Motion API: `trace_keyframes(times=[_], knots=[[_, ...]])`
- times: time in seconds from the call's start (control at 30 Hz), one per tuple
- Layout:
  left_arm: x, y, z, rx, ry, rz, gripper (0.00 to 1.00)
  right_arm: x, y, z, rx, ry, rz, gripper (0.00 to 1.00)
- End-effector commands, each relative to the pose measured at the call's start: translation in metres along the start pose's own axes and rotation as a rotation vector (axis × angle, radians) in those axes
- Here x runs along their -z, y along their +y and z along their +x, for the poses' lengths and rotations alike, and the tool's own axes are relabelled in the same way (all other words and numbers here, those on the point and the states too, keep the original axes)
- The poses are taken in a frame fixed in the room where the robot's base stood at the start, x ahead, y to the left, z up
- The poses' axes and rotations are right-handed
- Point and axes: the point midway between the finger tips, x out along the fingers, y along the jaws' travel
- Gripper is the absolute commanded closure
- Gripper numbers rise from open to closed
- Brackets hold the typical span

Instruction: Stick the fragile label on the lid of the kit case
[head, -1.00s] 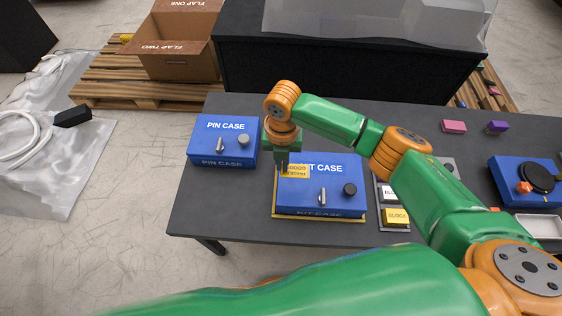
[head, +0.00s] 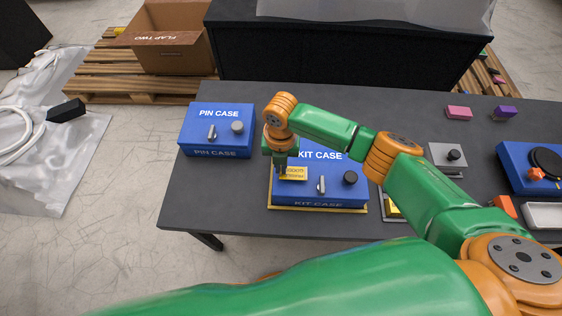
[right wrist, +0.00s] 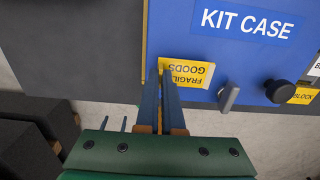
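The blue kit case (head: 335,187) lies on the dark table on a yellow-edged base, its lid bearing white KIT CASE lettering, a latch lever and a black knob. My right gripper (head: 283,175) is shut on the left end of the yellow fragile label (head: 295,173), over the left part of the lid. In the right wrist view the label (right wrist: 188,73) reads FRAGILE GOODS upside down, below the lettering and left of the latch, with the fingertips (right wrist: 165,72) at its left edge. I cannot tell whether the label touches the lid. My left gripper is not in view.
The blue pin case (head: 217,130) stands to the left. A grey tray (head: 394,215) right of the kit case is partly hidden by my right arm. Pink (head: 459,113) and purple (head: 505,112) blocks lie at the back right. The table's front left is clear.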

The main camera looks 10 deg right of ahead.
Motion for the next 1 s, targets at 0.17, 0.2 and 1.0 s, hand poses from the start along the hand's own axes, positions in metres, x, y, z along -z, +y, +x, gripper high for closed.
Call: trace_keyframes(times=[0.17, 0.2, 1.0], knots=[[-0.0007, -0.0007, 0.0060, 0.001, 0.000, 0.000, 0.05, -0.0001, -0.0001, 0.0081, 0.001, 0.000, 0.000, 1.00], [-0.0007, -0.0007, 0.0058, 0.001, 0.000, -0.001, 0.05, -0.0001, -0.0001, 0.0080, 0.001, 0.000, 0.000, 1.00], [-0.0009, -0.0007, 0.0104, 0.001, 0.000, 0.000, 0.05, 0.0000, -0.0001, 0.0149, 0.000, 0.000, -0.001, 1.00]])
